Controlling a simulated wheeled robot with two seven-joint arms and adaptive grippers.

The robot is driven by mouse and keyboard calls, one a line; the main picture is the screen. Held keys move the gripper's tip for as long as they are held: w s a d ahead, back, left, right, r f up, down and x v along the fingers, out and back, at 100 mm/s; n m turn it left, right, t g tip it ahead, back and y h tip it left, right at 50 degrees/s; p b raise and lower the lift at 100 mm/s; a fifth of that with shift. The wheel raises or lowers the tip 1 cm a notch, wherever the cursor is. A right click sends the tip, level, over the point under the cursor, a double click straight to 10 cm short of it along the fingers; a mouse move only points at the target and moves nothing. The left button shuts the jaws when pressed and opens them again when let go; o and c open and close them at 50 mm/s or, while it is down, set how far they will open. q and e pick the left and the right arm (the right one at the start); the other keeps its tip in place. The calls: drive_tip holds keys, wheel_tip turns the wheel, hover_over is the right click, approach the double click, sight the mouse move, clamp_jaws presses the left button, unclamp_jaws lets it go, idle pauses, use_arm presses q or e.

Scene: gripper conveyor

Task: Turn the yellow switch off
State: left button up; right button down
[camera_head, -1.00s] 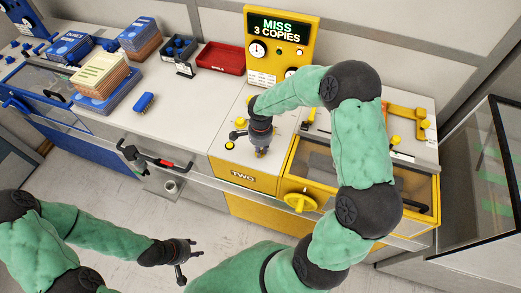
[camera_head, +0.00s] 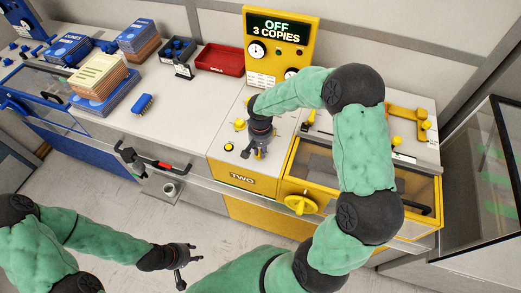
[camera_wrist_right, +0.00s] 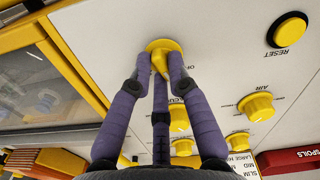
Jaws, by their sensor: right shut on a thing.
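The yellow switch (camera_wrist_right: 160,58) is a knob on a round yellow base on the white panel top of machine TWO. My right gripper (camera_wrist_right: 158,68) is shut on it, its purple fingers around the knob; in the head view my right gripper (camera_head: 255,154) points down on the panel and mostly hides the switch. The yellow display panel (camera_head: 281,45) behind reads "OFF" and "3 COPIES". My left gripper (camera_head: 194,270) hangs over the floor at lower left, with its fingers apart and empty.
A yellow RESET button (camera_wrist_right: 289,31) and an AIR knob (camera_wrist_right: 257,106) sit near the switch, with other yellow knobs. The yellow handwheel (camera_head: 301,203) is on the machine's front. A red tray (camera_head: 221,58) and book stacks (camera_head: 100,78) stand to the left.

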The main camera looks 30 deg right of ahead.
drive_tip(key=n, duration=0.4)
drive_tip(key=shift+w+n, duration=0.1)
drive_tip(key=shift+n, duration=0.3)
drive_tip(key=shift+p, duration=0.3)
drive_tip(key=c, duration=1.2)
unclamp_jaws()
wheel_tip(320, 180, up, 12)
